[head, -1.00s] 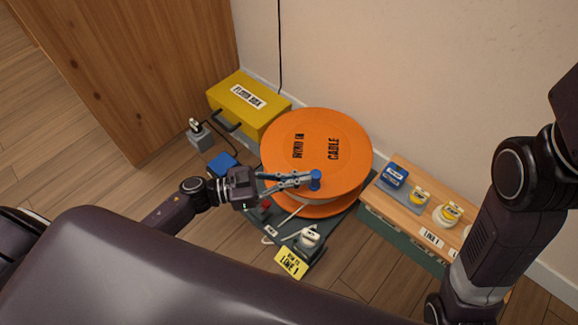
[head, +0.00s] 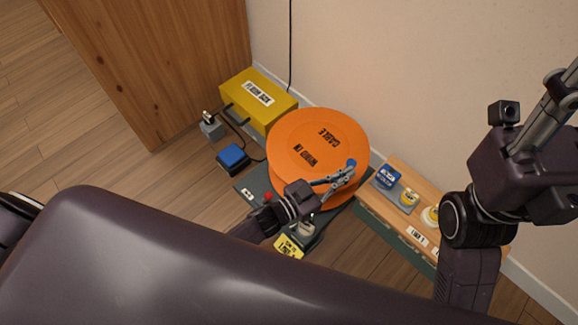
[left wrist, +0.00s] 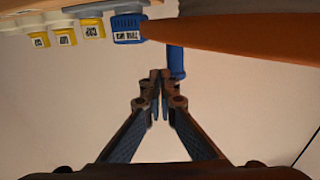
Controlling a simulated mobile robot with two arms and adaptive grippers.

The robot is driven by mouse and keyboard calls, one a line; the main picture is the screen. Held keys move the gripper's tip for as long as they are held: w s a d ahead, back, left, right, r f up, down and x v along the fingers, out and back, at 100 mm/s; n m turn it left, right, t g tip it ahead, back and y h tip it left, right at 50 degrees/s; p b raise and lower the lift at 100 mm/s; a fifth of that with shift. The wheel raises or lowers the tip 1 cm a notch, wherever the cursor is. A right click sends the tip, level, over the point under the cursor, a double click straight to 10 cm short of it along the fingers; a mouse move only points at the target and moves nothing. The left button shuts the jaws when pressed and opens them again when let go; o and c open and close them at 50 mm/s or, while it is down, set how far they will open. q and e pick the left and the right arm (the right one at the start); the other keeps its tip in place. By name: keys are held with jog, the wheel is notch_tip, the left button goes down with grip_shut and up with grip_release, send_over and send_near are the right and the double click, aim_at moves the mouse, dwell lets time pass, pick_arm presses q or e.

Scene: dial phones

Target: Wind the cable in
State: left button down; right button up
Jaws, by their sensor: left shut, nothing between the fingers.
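The orange cable drum (head: 300,135) lies flat on a dark base (head: 252,185), with "CABLE" and "WIND IN" labels on top. A blue crank knob (head: 351,163) stands at the drum's right edge; it also shows in the left wrist view (left wrist: 176,62). My left gripper (head: 345,178) is shut with nothing in it, its fingertips (left wrist: 160,78) right beside the knob. I cannot tell whether they touch it. My left wrist hides the drum's front side, and the cable there is not visible. My right arm is at the right; its fingers are not visible.
A yellow box (head: 258,98) stands behind left of the drum. A blue box (head: 233,157) and a grey switch box (head: 212,130) lie on the left floor. A wooden-topped bench (head: 395,215) with blue and yellow-labelled items stands close right. A yellow tag (head: 289,246) is in front.

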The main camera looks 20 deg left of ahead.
aim_at(356, 169)
pick_arm(q)
jog(key=shift+x, duration=1.6)
jog(key=shift+w, duration=0.15)
jog(key=shift+d, duration=0.1)
